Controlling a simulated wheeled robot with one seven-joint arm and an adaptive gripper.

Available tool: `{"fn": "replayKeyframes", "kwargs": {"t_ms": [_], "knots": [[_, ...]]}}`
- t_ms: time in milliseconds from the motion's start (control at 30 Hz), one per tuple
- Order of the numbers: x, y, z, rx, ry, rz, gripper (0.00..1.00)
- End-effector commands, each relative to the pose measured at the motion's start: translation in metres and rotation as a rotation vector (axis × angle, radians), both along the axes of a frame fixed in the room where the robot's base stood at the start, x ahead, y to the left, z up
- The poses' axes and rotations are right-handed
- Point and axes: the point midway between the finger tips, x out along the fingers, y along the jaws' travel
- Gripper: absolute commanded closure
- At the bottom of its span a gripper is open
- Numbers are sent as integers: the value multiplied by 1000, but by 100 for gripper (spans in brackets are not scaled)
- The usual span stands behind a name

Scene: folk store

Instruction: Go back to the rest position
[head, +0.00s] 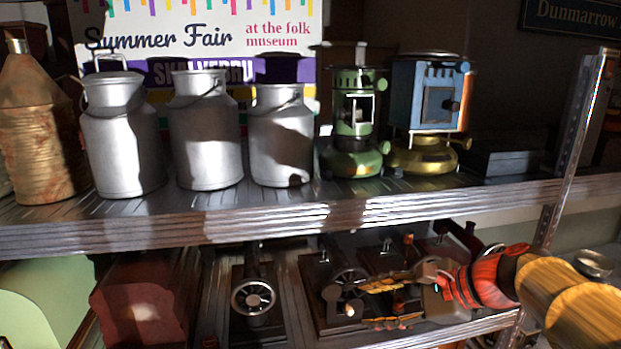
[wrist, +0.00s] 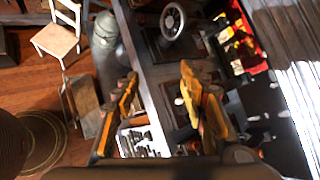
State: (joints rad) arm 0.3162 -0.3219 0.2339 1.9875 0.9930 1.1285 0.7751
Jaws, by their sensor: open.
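My gripper (head: 374,303) is in front of the lower shelf in the head view, below the upper shelf's front edge. Its two yellow-and-black fingers are spread apart. In the wrist view my gripper (wrist: 158,76) shows the same gap between its fingertips, with nothing gripped in it. My arm comes in from the right of the head view. Behind the fingers, a dark model engine with a flywheel (head: 350,283) stands on the lower shelf; my fingers hide part of it. I cannot tell whether they touch it.
The upper shelf (head: 260,222) runs close above my gripper, bearing milk cans (head: 208,140), a green stove (head: 352,120) and a blue stove (head: 432,95). A metal post (head: 578,115) stands at the right. The wrist view shows a white chair (wrist: 58,36) on the wooden floor.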

Motion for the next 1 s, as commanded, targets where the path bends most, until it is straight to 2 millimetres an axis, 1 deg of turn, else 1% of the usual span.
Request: {"fn": "replayKeyframes", "kwargs": {"t_ms": [33, 100, 167, 200, 267, 300, 400, 500, 600, 700, 833, 1000], "knots": [[-20, 7, -32, -91, -33, 65, 57], [-45, 9, -64, -226, -80, 160, 57], [-67, 9, -90, -340, -120, 245, 57], [-80, 7, -107, -417, -148, 303, 57], [-99, 3, -133, -529, -190, 395, 57], [-111, 0, -149, -603, -218, 454, 57], [-139, -12, -189, -788, -289, 612, 57], [-163, -26, -225, -964, -356, 769, 57], [-180, -40, -252, -1113, -412, 908, 57], [-190, -51, -269, -1224, -452, 1014, 57], [-196, -60, -279, -1304, -480, 1090, 57], [-198, -62, -280, -1325, -484, 1114, 57]]}}
